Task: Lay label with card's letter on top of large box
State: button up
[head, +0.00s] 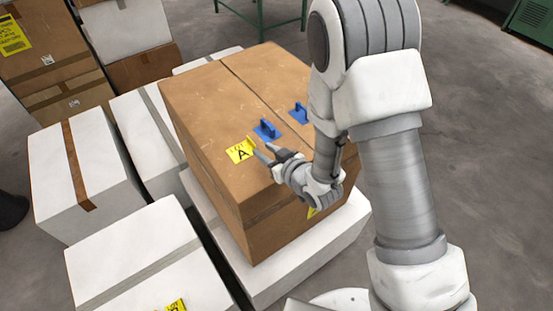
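The large brown box (212,105) stands in the middle of the head view on a low white box. A yellow label (240,151) with a black letter A lies flat on its top, near the left edge. Two blue pieces with raised tabs, one (267,130) nearer the label and one (299,113) farther right, also sit on the top. My gripper (264,153) is just right of the yellow label, its fingers apart, with nothing seen between them. Whether it touches the label or box top, I cannot tell. A partly hidden yellow patch (312,212) shows on the box's side, its marking unreadable.
White boxes (80,165) crowd the left side. A near white box (140,255) bears a yellow card (176,306), cut off by the frame edge. Brown boxes (45,55) with a yellow sheet (13,36) stand upper left.

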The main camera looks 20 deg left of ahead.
jog(key=v, duration=0.5)
jog(key=shift+s+d+r+b, duration=0.15)
jog(key=shift+s+d+b, duration=0.05)
jog(key=shift+d+b, duration=0.1)
jog(key=shift+w+d+r, duration=0.1)
jog(key=shift+w+r, duration=0.1)
jog(key=w+d+r+m+h, duration=0.2)
jog(key=d+r+m+h, duration=0.15)
jog(key=d+r, duration=0.45)
jog(key=w+d+r+m+h, duration=0.1)
jog(key=d+r+m+h, duration=0.1)
jog(key=d+r+h, duration=0.6)
jog(key=s+d+r+m+g, duration=0.1)
jog(key=s+d+r+m, duration=0.1)
jog(key=s+d, duration=0.3)
jog(key=s+d+r+m+g, duration=0.2)
jog(key=s+d+r, duration=0.2)
jog(key=s, duration=0.8)
jog(key=shift+s+d+m+y, duration=0.25)
jog(key=shift+d+m+y, duration=0.15)
jog(key=shift+d, duration=0.6)
jog(key=shift+a, duration=0.15)
